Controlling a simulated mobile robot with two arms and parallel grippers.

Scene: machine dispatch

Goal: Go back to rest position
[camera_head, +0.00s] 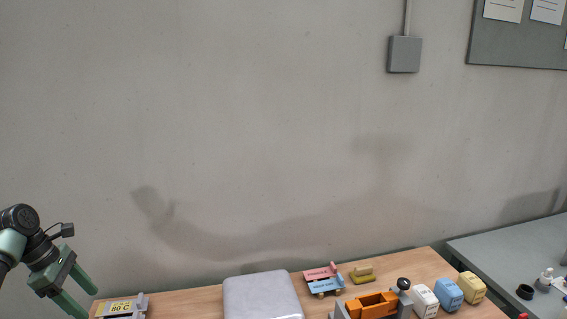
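My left gripper (88,303) is at the lower left, with two green fingers spread apart and nothing visible between them. It points down and right, beside the left end of the wooden table (190,303) in the picture. A small device marked "80 C" (121,307) shows just right of the fingertips. Whether the fingers are above or in front of the table edge I cannot tell. My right gripper is not in view.
On the table are a grey-white box (262,298), a pink and blue item (323,280), a yellow-green block (363,275), an orange and grey machine (372,305) and white (424,301), blue (448,294) and yellow (472,287) containers. A grey table (515,255) stands right.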

